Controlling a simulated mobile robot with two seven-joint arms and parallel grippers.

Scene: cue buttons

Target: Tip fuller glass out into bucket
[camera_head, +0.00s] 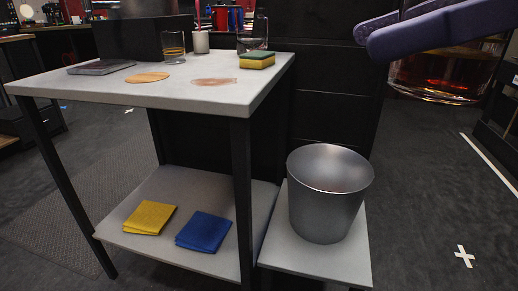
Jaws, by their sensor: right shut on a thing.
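My right gripper (420,28), purple, is at the upper right, shut on a large clear glass with amber liquid (440,82). The glass is close to the camera, and the fingers and picture edge hide its top. It is up and to the right of the metal bucket (328,205), which stands upright on a low grey platform. A smaller-looking glass with a little amber liquid (174,47) stands on the table. My left gripper is not in view.
The grey table (130,92) bears a cork coaster (147,77), a dark flat slab (101,67), a sponge (257,60), a clear glass (250,40), a white cup (200,41) and a reddish stain (214,82). Yellow (150,217) and blue cloths (204,231) lie on the lower shelf.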

